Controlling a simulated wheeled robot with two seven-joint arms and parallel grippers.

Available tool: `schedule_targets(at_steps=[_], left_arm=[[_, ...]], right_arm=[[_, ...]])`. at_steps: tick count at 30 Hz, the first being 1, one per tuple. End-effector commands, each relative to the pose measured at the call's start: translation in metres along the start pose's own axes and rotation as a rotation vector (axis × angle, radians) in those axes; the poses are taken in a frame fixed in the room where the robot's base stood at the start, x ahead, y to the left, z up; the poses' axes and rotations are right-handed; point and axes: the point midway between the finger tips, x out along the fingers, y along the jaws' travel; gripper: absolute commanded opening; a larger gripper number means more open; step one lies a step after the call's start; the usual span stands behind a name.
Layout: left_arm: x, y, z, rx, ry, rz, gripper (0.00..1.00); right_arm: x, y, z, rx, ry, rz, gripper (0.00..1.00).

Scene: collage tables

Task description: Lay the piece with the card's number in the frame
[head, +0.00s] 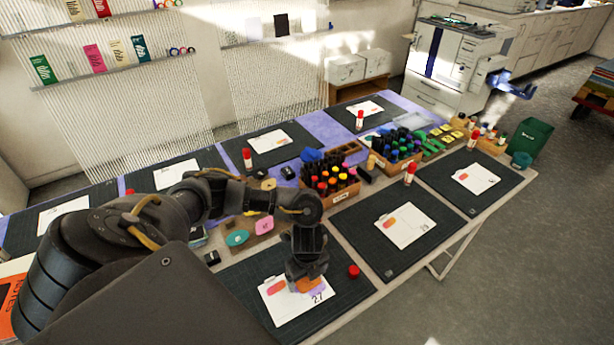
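The nearest white sheet (290,317) lies on a dark cutting mat (235,275) and bears the number 27. A pinkish-red shape (276,288) shows on its left part. My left gripper (306,281) points down over the sheet's upper right part. An orange piece (309,286) shows right at its fingertips, with a lilac patch beside it. The fingertips are small and dark, so I cannot tell whether they grip the orange piece. The gripper hides part of the sheet, and I cannot make out a frame outline there. My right gripper is out of view.
A red cap (354,271) stands just right of the gripper. Another mat with a sheet (405,225) lies to the right. Wooden boxes of bottles (330,187) stand along the middle of the table. A teal disc (237,238) and a pink piece (264,226) lie behind the near mat.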

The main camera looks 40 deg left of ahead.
Motion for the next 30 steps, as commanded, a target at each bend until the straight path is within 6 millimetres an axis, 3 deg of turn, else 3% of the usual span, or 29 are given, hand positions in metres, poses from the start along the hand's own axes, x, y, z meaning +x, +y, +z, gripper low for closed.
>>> schedule_targets(at_steps=[11,21,30], left_arm=[[-0.009,-0.001,0.000,0.002,0.001,-0.003,0.90],[-0.075,-0.002,0.001,0.005,-0.002,-0.006,0.90],[-0.106,0.000,0.000,0.001,0.000,-0.001,0.90]], right_arm=[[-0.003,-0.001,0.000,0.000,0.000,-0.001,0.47],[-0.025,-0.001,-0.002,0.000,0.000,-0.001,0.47],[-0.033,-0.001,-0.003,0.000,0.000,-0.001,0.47]])
